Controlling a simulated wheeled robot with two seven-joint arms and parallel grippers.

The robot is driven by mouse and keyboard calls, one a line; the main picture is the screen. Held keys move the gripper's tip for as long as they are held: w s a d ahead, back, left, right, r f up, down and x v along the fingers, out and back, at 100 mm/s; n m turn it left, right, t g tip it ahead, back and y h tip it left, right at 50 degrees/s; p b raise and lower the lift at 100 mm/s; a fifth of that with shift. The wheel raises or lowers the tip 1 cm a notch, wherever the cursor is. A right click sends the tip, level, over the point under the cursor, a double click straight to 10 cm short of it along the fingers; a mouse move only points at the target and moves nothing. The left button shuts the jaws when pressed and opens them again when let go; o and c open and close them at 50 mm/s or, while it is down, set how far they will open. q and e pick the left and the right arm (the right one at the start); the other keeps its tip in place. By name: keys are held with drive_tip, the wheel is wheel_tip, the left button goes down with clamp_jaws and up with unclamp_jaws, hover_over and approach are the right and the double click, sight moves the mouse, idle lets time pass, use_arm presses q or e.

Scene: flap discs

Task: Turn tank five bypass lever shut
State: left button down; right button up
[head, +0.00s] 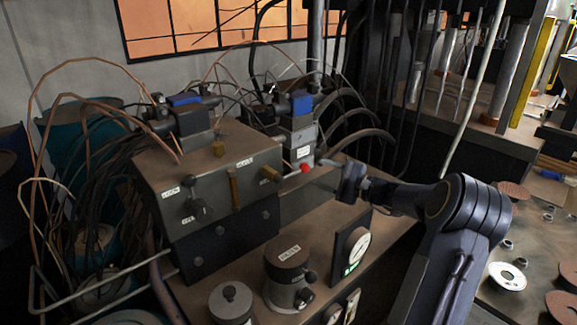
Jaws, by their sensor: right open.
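A grey-brown valve block (210,155) stands on a machine top at centre left, with small white labels too small to read. On its front are a dark knob (195,210), an upright brass lever (234,188) and a short brass handle (268,175). A lever with a red knob (306,168) sits to the right of the block, below a grey valve. I cannot tell which one is tank five's bypass lever. My right gripper (350,181) is open, reaching in from the right, just right of the red knob and apart from the brass levers. My left gripper is out of view.
A round dial gauge (357,247) stands below my right gripper. A dark cylinder (288,272) and a smaller grey one (231,303) stand in front of the block. Thin copper pipes and black hoses crowd behind. Discs (508,277) lie on the right-hand table.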

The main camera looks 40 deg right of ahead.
sight(304, 167)
drive_tip(key=p+x, duration=0.1)
drive_tip(key=x, duration=0.5)
drive_tip(key=shift+w+a, duration=0.1)
clamp_jaws()
